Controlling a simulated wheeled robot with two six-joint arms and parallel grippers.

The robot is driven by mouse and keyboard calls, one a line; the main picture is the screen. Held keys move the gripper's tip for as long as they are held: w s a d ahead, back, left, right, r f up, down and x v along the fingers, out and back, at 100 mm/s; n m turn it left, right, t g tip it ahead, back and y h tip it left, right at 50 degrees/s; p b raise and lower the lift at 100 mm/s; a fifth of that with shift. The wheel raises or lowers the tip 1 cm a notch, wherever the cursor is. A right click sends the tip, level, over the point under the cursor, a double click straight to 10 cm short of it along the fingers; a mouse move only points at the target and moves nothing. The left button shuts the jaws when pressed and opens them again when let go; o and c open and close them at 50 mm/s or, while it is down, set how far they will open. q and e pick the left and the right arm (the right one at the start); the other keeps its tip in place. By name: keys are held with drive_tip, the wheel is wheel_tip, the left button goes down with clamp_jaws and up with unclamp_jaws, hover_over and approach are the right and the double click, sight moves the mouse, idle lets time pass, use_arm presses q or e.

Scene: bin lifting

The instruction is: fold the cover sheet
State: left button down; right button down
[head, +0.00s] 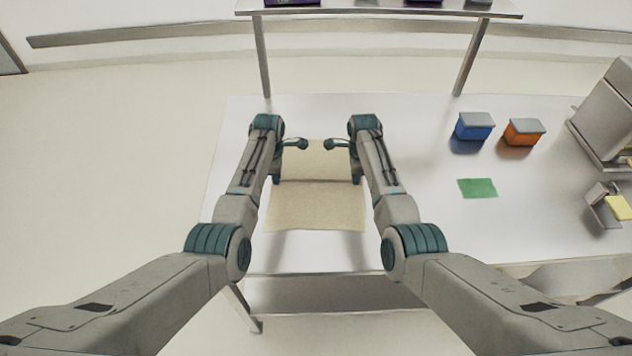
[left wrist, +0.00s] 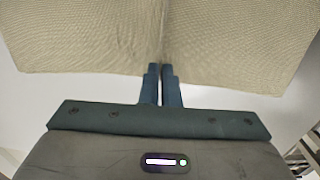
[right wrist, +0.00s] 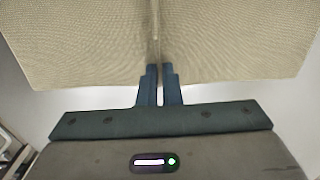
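The beige cover sheet (head: 316,208) lies on the white table in the head view, with a crease running left to right across its middle. My left gripper (head: 276,179) is at the left end of that crease. In the left wrist view its fingers (left wrist: 161,70) are close together on a narrow ridge of the sheet (left wrist: 80,40). My right gripper (head: 357,179) is at the right end of the crease. In the right wrist view its fingers (right wrist: 158,70) are also close together on a ridge of the sheet (right wrist: 230,45). My arms hide parts of the sheet's side edges.
On the white table (head: 420,230), a blue box (head: 474,131) and an orange box (head: 523,137) with grey lids stand at the right. A flat green piece (head: 477,188) lies nearer. A grey machine (head: 605,105) stands at the far right. A raised shelf (head: 380,9) spans the back.

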drive_tip(key=shift+r, duration=0.1)
idle(0.4)
